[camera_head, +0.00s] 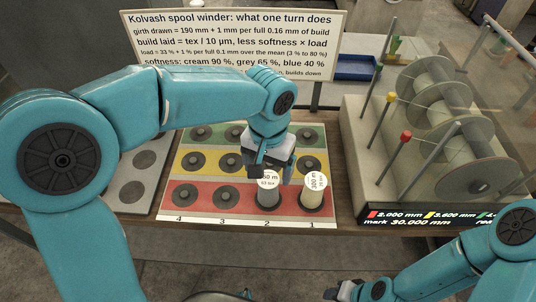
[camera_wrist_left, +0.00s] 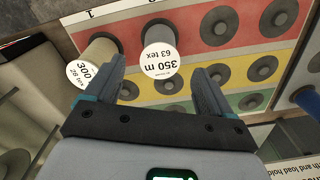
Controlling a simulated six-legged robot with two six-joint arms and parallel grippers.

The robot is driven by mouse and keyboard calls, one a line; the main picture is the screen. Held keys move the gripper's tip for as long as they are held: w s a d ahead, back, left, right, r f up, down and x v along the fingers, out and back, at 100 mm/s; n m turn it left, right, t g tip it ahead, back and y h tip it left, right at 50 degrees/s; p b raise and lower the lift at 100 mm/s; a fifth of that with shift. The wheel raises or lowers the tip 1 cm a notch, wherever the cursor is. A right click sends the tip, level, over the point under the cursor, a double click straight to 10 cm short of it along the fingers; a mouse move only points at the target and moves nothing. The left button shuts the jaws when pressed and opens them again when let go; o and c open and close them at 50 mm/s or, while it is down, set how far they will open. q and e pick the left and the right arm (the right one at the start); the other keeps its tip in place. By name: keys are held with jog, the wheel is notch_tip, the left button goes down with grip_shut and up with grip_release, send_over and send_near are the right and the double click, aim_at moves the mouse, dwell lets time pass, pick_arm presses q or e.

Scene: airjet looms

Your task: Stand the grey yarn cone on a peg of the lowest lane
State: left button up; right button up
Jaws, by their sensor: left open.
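The grey yarn cone (camera_head: 268,196) stands upright at position 2 of the red lane (camera_head: 180,205), the front lane of the peg board; its white top reads 63 tex. It also shows in the left wrist view (camera_wrist_left: 158,63). A cream cone (camera_head: 312,196) stands to its right at position 1. My left gripper (camera_head: 270,176) is open just above and behind the grey cone. In the left wrist view its fingers (camera_wrist_left: 158,85) are spread, with the grey cone beyond and between them, not gripped. My right gripper (camera_head: 343,292) is low at the bottom edge, partly cut off.
Red positions 3 and 4 hold bare pegs. Yellow (camera_head: 180,160) and green lanes lie behind. A winder with discs and rods (camera_head: 440,110) stands right, a sign (camera_head: 230,45) behind, a grey peg plate (camera_head: 125,192) left. A blue cone (camera_wrist_left: 308,97) shows in the wrist view.

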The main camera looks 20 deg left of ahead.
pick_arm(q)
notch_tip(320, 180, up, 5)
jog(key=shift+f, duration=0.1)
dwell(0.7)
